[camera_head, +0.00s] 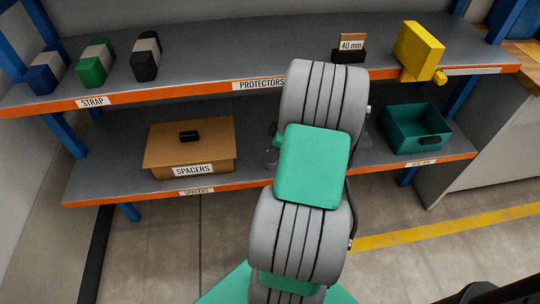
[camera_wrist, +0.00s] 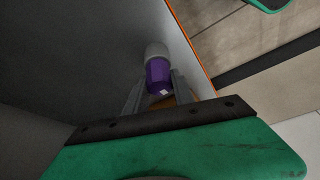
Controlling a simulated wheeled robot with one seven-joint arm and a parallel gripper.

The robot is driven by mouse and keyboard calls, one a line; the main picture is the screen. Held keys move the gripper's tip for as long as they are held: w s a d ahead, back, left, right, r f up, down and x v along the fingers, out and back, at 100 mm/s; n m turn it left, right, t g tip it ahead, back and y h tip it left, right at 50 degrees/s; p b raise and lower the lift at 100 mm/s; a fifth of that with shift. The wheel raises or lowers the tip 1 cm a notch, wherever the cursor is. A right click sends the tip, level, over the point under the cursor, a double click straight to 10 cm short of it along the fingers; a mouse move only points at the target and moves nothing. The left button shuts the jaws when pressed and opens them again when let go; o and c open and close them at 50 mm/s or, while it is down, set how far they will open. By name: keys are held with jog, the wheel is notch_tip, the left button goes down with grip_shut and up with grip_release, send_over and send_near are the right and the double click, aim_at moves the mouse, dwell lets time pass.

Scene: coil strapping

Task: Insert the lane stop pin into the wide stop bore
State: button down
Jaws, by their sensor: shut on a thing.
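In the wrist view my gripper (camera_wrist: 157,86) is shut on a short purple cylinder with a light grey end (camera_wrist: 157,70), which I take to be the lane stop pin. Its grey end points away from the palm, close to a dark grey surface bordered by an orange edge. I cannot tell whether it touches that surface. A bit of brown or yellow shows between the fingers behind the pin. I cannot make out the wide stop bore in either view.
The upper shelf (camera_head: 210,62) carries blue, green and black strap coils (camera_head: 96,64), a "40 mm" card (camera_head: 352,43) and a yellow tool (camera_head: 420,50). The lower shelf (camera_head: 110,165) carries a brown spacers box (camera_head: 190,148) and a teal bin (camera_head: 416,130). Bare shelf lies between strap coils and arm.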

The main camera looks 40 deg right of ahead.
jog(key=r, duration=0.2)
jog(key=r+p, duration=0.1)
jog(key=r, duration=0.4)
jog(key=shift+s+d, duration=0.2)
jog(key=shift+s, duration=0.05)
jog(key=s+d, duration=0.9)
jog(key=s, duration=0.5)
jog(key=shift+s+d+p, duration=0.25)
jog(key=shift+s+p, duration=0.05)
jog(key=shift+p, duration=0.15)
jog(key=c, duration=1.7)
grip_release()
jog(key=shift+f, duration=0.1)
grip_shut()
